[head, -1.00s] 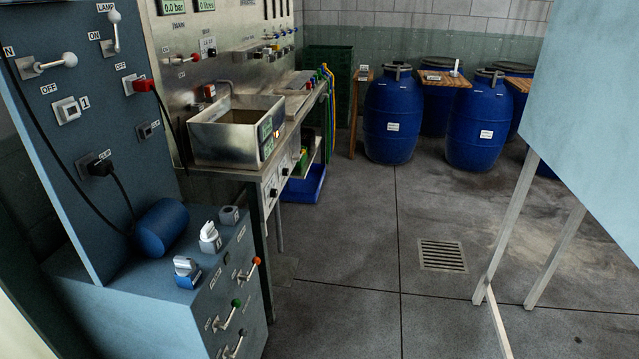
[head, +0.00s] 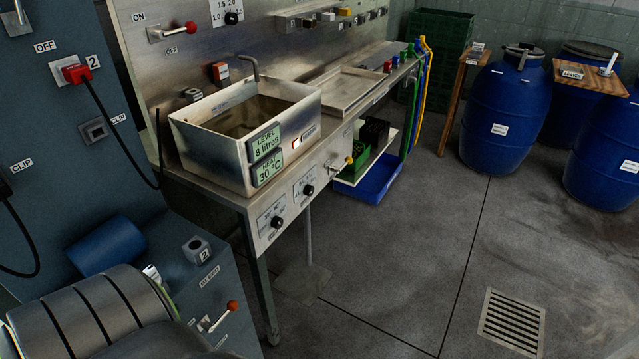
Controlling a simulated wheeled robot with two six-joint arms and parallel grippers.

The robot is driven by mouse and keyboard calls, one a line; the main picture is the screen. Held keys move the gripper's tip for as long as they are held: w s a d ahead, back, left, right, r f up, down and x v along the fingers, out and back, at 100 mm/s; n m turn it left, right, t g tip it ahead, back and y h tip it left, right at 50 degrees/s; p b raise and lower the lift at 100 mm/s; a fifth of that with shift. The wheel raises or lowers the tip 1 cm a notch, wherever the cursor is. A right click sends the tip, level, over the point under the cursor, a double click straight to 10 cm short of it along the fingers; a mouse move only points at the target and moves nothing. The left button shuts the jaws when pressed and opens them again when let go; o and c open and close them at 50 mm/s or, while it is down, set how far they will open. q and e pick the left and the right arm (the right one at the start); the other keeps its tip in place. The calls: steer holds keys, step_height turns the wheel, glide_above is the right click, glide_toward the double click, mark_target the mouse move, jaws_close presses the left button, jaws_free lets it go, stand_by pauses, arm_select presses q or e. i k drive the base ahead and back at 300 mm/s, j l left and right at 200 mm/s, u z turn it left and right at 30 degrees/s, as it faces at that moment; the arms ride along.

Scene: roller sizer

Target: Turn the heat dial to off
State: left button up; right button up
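Two black dials sit on the front panel of the steel bench: a left dial (head: 277,222) and a right dial (head: 308,190), each on a white scale plate. Their labels are too small to read, so I cannot tell which is the heat dial or its setting. Above them stands a steel tank (head: 205,153) holding brownish liquid. Its green displays read level 8 litres (head: 265,142) and 30 °C (head: 268,168). A lit switch (head: 297,142) sits beside the displays. A grey ribbed part of my arm shows at the bottom left; neither gripper is in view.
A blue-grey cabinet at left carries a red plug (head: 76,73), a blue cylinder (head: 105,246) and a red-knobbed lever (head: 219,316). A blue tray (head: 368,183) lies below. The floor in front is clear, with a drain (head: 512,322).

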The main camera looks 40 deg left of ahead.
mark_target(277, 222)
steer(key=i+l+u, duration=0.1)
steer(key=i+u, duration=0.4)
steer(key=i+l+u, duration=0.25)
steer(key=i+u, duration=0.2)
steer(key=i+l+u, duration=0.5)
steer(key=k+j, duration=0.1)
